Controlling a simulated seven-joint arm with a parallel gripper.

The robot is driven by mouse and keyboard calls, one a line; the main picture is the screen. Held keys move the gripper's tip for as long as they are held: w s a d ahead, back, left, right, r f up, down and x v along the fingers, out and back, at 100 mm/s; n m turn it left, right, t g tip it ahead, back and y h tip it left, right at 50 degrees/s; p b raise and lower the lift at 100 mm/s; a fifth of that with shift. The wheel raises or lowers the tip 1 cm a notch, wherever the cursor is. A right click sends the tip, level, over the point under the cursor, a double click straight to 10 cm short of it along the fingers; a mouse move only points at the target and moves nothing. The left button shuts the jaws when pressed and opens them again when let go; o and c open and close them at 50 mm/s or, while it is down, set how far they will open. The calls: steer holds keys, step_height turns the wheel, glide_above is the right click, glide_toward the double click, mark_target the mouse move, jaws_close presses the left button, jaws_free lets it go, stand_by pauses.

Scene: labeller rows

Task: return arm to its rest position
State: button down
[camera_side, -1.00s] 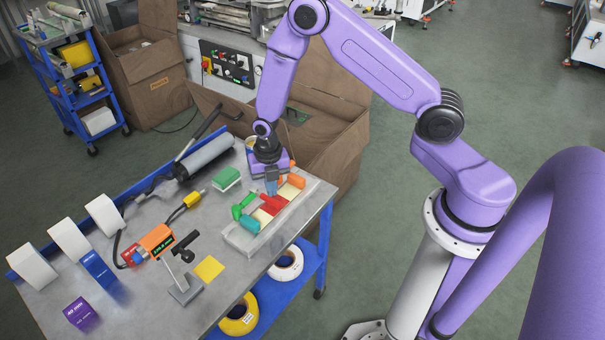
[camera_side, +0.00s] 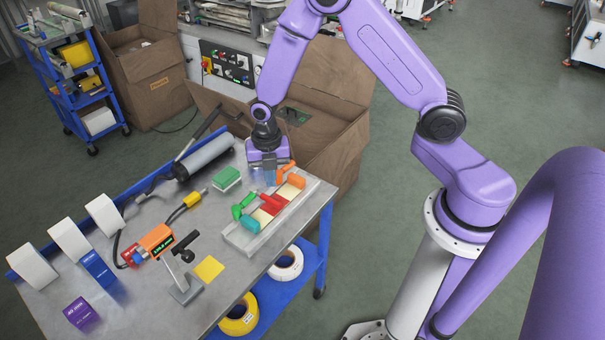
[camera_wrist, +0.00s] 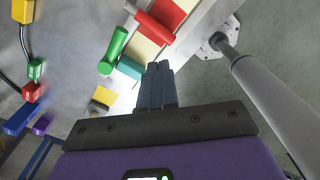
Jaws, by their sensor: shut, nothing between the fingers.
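My gripper (camera_side: 270,178) is at the back edge of the table by the tray of coloured pieces, its blue-grey fingers together and empty. In the wrist view its shut fingers (camera_wrist: 158,66) point up the picture, with the teal piece beside their tips. My purple arm is bent, reaching in from the right. Whether the fingertips touch anything is hard to tell.
The tray (camera_side: 237,243) holds cream blocks with orange (camera_side: 285,168), red (camera_side: 272,204), green (camera_side: 243,204) and teal (camera_side: 250,223) pieces. A green-topped block (camera_side: 226,177) sits left of my gripper. An orange labelling device (camera_side: 157,241) and a roller (camera_side: 207,152) are further left.

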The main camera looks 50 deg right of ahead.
steer(key=s+a+r+m, duration=0.4)
steer(key=s+r+m, duration=0.4)
steer(key=s+r, duration=0.55)
steer(key=s+d+r+m, duration=0.2)
steer(key=s+m, duration=0.1)
steer(key=s, duration=0.4)
steer(key=s+d+r+m, duration=0.2)
steer(key=s+r+m, duration=0.1)
steer(key=s, duration=0.3)
steer(key=shift+s+d+r+m, duration=0.3)
steer(key=shift+s+m, duration=0.05)
steer(key=shift+m, duration=0.05)
steer(key=c, duration=1.1)
jaws_free()
steer(key=shift+w, duration=0.1)
steer(key=shift+c, duration=0.2)
steer(key=shift+o, duration=0.7)
steer(key=shift+w+a+f, duration=0.15)
steer(key=shift+w+a, duration=0.05)
steer(key=shift+w, duration=0.1)
steer(key=m, duration=1.3)
glide_above(277, 202)
step_height(277, 202, down, 19)
steer(key=shift+f, duration=4.15)
